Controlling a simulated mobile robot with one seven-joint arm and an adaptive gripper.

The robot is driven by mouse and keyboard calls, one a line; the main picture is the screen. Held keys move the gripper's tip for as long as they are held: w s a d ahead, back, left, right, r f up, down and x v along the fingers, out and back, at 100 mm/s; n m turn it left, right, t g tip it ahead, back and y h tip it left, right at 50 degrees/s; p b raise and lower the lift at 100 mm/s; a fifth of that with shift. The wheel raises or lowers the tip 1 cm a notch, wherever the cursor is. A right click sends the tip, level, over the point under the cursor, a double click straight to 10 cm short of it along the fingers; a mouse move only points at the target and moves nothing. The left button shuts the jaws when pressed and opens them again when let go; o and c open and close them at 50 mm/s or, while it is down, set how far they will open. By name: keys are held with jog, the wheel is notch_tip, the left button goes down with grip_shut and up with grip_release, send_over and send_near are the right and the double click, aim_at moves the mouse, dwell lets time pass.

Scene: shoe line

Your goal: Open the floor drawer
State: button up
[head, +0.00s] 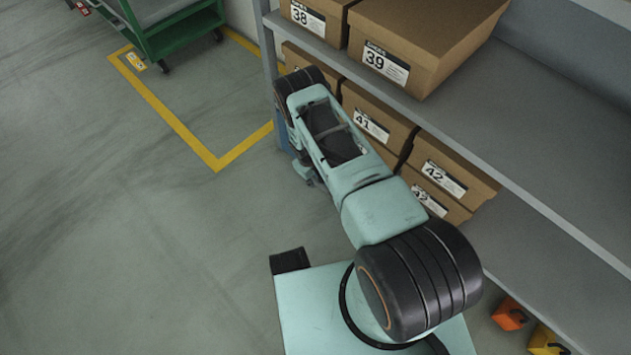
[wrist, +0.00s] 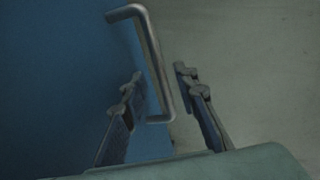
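The blue drawer front (wrist: 60,80) fills the left of the wrist view. A grey metal bar handle (wrist: 156,62) stands out from it. My gripper (wrist: 158,76) is open, with one finger on each side of the handle's long bar. The left finger lies between the bar and the blue front, and the right finger is over the floor side. A gap shows between the right finger and the bar; I cannot tell whether the left finger touches. In the head view my arm hides most of the gripper and the drawer; only a narrow blue strip (head: 284,134) shows beside the arm at the shelf's end.
A grey shelf rack (head: 545,110) with several labelled shoe boxes, one marked 39 (head: 420,45), stands close right of my arm. A green cart (head: 175,25) is at the back left. Orange (head: 510,314) and yellow (head: 545,340) items lie low at right. The floor at left is clear.

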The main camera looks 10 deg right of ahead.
jog(key=shift+d+f, duration=0.1)
jog(key=shift+f, duration=0.5)
grip_shut()
